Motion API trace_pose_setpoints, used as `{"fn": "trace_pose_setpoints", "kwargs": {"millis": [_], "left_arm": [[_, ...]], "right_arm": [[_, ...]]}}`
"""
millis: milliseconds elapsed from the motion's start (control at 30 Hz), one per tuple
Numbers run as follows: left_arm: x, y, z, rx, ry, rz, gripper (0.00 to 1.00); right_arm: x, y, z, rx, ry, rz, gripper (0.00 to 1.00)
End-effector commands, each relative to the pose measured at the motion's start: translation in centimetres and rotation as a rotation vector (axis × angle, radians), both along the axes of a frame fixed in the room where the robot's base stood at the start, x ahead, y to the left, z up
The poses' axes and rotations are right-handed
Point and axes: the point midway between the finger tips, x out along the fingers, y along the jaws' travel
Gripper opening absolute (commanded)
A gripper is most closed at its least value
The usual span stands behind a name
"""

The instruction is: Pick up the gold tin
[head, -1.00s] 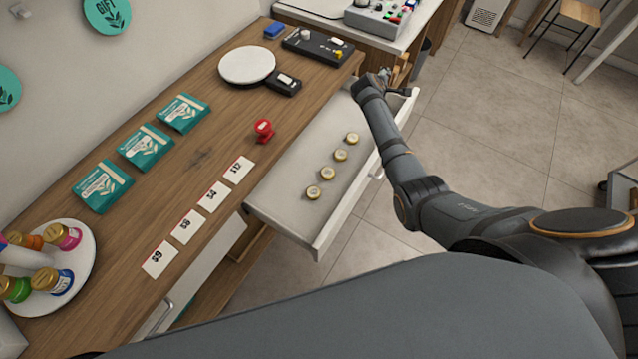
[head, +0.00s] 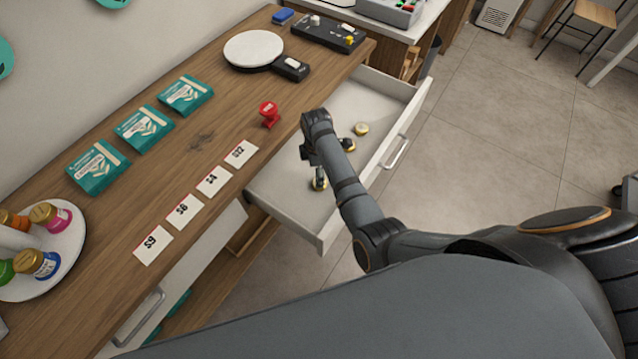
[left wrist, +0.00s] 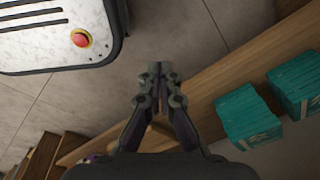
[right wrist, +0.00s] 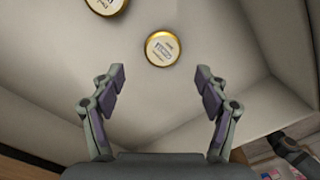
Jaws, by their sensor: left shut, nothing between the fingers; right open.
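Gold-rimmed round tins with pale labelled lids stand in the open drawer. In the right wrist view my right gripper (right wrist: 160,76) is open and empty. One tin (right wrist: 162,48) lies just beyond its fingertips, centred between them; another tin (right wrist: 107,5) is cut by the top edge. My left gripper (left wrist: 160,72) is shut and empty in the left wrist view, away from the drawer.
The drawer's front wall (head: 400,130) and the counter edge bound the space around my right gripper. On the counter are a red stamp (head: 269,113), price cards (head: 197,207) and teal packets (head: 145,128). Teal boxes (left wrist: 250,115) show below my left gripper.

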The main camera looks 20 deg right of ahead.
Motion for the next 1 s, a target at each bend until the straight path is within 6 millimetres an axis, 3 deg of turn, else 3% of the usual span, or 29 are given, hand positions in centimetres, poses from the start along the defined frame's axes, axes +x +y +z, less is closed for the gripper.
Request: {"fn": "trace_pose_setpoints", "kwargs": {"millis": [167,400,700,1000], "left_arm": [[-1.8,0.0,0.0,0.000,0.027,0.001,0.00],[-2.2,0.0,-0.2,0.000,0.032,0.001,0.00],[-1.5,0.0,-0.1,0.001,0.022,0.001,0.00],[-1.4,0.0,-0.1,0.001,0.020,0.001,0.00]], "right_arm": [[-0.1,-0.2,-0.7,-0.002,0.000,-0.001,0.75],[-0.5,-0.6,-4.7,-0.001,0.001,-0.001,0.75],[-0.5,-0.6,-5.3,-0.001,-0.002,-0.002,0.75],[-0.5,-0.6,-5.3,-0.001,-0.001,-0.002,0.34]]}}
